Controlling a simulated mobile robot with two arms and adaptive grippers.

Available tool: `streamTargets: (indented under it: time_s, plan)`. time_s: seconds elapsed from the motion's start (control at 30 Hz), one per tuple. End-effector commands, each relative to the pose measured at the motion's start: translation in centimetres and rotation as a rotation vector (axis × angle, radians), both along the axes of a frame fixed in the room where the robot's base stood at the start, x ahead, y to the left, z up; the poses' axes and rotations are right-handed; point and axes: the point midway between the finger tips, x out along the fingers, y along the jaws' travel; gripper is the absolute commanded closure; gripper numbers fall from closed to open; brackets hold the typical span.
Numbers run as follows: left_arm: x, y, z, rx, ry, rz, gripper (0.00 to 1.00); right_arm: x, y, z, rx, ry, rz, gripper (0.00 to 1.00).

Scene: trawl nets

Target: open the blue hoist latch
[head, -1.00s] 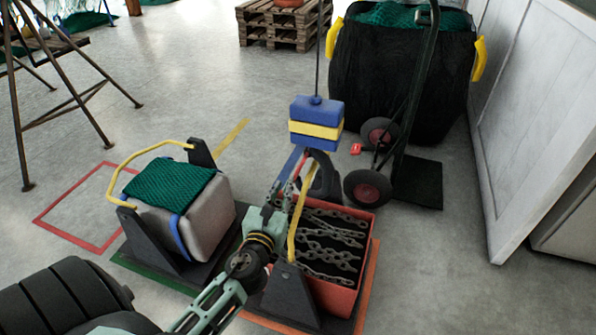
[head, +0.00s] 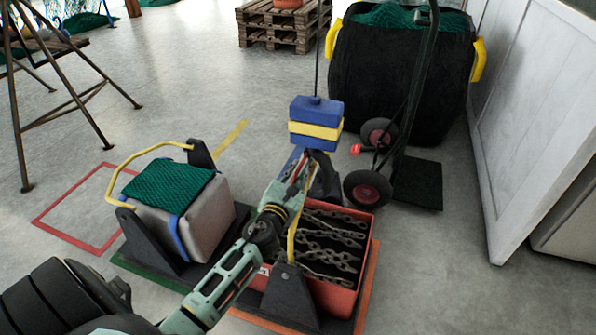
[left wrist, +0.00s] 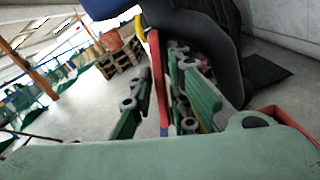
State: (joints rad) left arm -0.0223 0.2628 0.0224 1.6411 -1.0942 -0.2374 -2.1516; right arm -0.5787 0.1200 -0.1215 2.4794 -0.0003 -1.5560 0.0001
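A blue block with a yellow middle band (head: 316,122) hangs on a cable above the red bin; its blue underside shows at the top of the left wrist view (left wrist: 105,8). I cannot make out a separate latch on it. My left gripper (head: 301,172) is just below the block, over the back of the bin, partly hidden by its own wrist. In the left wrist view its two green fingers (left wrist: 163,103) are apart. A thin red and blue strip (left wrist: 155,75) shows in the gap between them; I cannot tell whether they touch it. My right gripper is out of view.
The red bin (head: 368,228) holds chains and has dark end brackets (head: 290,292) and a yellow handle. A grey crate (head: 212,222) with green net stands left of it. A hand truck (head: 417,183) and black bag (head: 395,75) stand behind right.

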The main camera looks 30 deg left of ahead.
Motion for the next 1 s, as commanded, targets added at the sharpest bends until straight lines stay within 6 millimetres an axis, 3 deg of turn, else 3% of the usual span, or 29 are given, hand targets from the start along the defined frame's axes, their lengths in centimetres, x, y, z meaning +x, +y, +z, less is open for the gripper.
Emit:
streamTargets:
  time_s: [0.13, 0.33, 1.0]
  plan:
    - [-0.02, 0.00, 0.00, 0.000, 0.000, 0.000, 0.84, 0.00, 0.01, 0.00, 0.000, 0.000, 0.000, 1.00]
    - [-0.04, 0.00, -0.01, 0.000, 0.000, 0.000, 1.00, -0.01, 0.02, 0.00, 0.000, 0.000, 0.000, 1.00]
    - [0.67, -0.01, 0.03, 0.020, 0.005, 0.000, 1.00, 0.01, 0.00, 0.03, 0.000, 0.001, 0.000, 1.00]
